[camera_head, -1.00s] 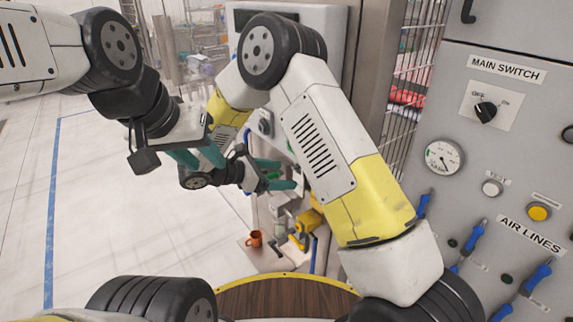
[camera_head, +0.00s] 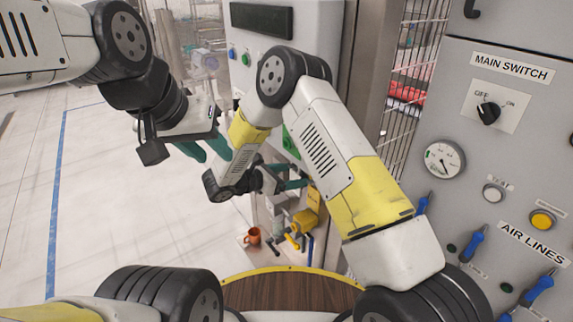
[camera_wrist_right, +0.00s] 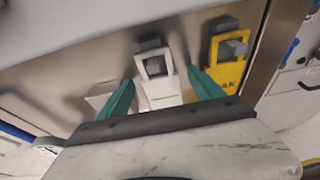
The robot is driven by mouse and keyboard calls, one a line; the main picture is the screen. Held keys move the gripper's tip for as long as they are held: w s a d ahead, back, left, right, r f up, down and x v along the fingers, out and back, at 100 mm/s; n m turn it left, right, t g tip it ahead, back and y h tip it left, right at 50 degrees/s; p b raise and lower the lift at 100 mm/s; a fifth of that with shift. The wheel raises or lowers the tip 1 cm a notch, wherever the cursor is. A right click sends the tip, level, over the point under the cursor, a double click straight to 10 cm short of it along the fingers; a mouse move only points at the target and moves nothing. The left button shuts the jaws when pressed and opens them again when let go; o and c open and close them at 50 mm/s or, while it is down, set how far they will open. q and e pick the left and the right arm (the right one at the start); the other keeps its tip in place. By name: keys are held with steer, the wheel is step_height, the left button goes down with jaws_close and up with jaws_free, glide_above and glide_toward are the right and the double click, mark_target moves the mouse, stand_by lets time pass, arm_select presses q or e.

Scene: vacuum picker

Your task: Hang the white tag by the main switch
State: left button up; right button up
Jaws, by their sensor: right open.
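The white tag (camera_wrist_right: 162,88) hangs from a dark peg on a grey panel in the right wrist view. My right gripper (camera_wrist_right: 165,92) is open, its two teal fingers apart on either side of the tag. Whether they touch it I cannot tell. In the head view my right gripper (camera_head: 292,185) is beside the cabinet, and the tag is not clear there. The main switch (camera_head: 488,113) is a black knob on a white plate, on the grey panel at right. My left gripper (camera_head: 206,150) is empty at upper left, its teal fingers apart.
A yellow tag (camera_wrist_right: 228,60) hangs right of the white one. A black hook (camera_head: 470,9) is above the main switch label. A gauge (camera_head: 444,160), buttons and blue-handled air valves (camera_head: 471,245) sit lower on that panel. An orange mug (camera_head: 252,236) stands low by the cabinet.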

steer(key=c, duration=1.4)
steer(key=shift+r, duration=0.1)
steer(key=shift+c, duration=0.2)
steer(key=shift+r, duration=0.1)
steer(key=shift+s+a+r, duration=0.1)
steer(key=shift+r, duration=0.15)
steer(key=shift+s+a, duration=0.75)
steer(key=shift+a, duration=0.25)
steer(key=shift+s+a, duration=0.7)
steer(key=shift+a, duration=0.3)
steer(key=shift+a, duration=0.1)
